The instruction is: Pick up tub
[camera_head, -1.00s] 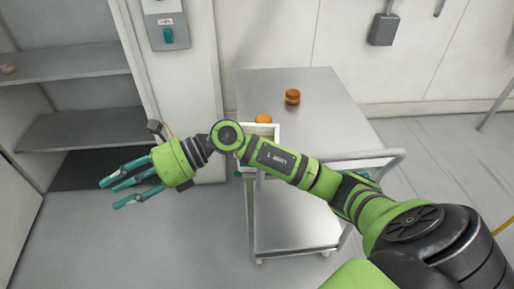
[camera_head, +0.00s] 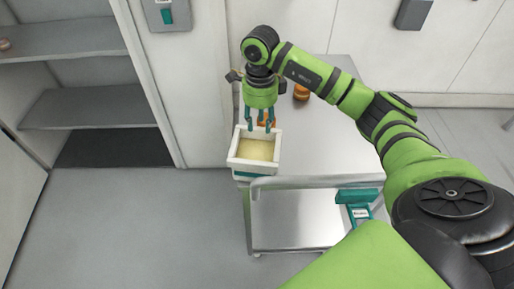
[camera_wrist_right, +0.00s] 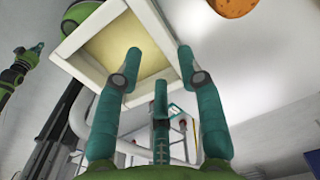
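The tub (camera_head: 232,161) is a square, white-rimmed container with a pale yellow inside. It sits at the front left corner of the metal cart top in the head view. The tub also shows at the top of the right wrist view (camera_wrist_right: 87,35). My right gripper (camera_head: 260,128) points down at the tub's back rim. Its teal fingers (camera_wrist_right: 160,75) are spread apart, with one overlapping the tub's inside in the wrist view. I cannot tell whether any finger touches the rim. A green arm part with teal shows at the wrist view's left edge; my left gripper is not clearly visible.
The metal cart top (camera_head: 325,150) has free room right of the tub. An orange-brown round object (camera_head: 301,92) stands farther back, and another is partly hidden behind my gripper. A teal holder (camera_head: 357,197) is by the cart's front handle. Shelves (camera_head: 85,105) stand at left.

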